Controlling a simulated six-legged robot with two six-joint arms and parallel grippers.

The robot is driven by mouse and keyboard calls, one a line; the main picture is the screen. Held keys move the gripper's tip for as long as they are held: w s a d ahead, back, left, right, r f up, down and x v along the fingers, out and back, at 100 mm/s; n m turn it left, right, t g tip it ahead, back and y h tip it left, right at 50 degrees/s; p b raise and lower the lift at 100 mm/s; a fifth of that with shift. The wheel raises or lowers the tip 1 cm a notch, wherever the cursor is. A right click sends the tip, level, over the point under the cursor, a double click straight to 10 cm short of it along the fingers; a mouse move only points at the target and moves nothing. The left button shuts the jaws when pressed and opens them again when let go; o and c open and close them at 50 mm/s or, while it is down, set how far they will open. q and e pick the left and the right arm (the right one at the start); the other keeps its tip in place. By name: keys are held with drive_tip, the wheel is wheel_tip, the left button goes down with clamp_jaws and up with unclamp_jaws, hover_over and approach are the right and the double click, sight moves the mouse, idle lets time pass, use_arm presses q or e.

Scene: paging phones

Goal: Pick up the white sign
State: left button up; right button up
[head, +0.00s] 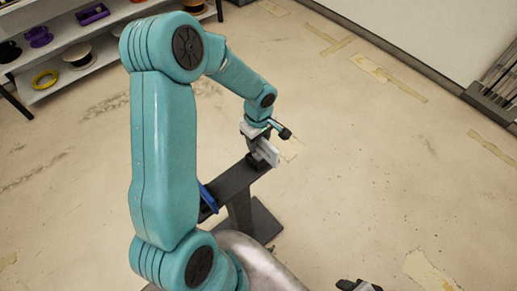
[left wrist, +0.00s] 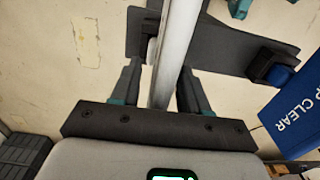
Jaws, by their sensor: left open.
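The white sign (head: 268,153) stands upright on a dark stand in the head view. In the left wrist view the white sign (left wrist: 176,48) shows nearly edge-on, as a long pale strip running up between the fingers. My left gripper (head: 262,148) is at the sign, pointing down from above. In the left wrist view its two fingers (left wrist: 163,84) are open, one on each side of the sign. Whether either finger touches it cannot be told. A dark part of what looks like my right gripper (head: 357,286) shows at the bottom edge of the head view, mostly cut off.
The dark stand (head: 232,182) has a flat top and a post. A blue sign (head: 207,198) is at its near end; its lettering includes "CLEAR" in the left wrist view (left wrist: 295,112). A shelf (head: 75,62) with spools stands at the upper left.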

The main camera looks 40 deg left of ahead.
use_arm(q)
drive_tip(key=shift+f+b, duration=0.25)
drive_tip(key=shift+b, duration=0.3)
idle(0.4)
clamp_jaws()
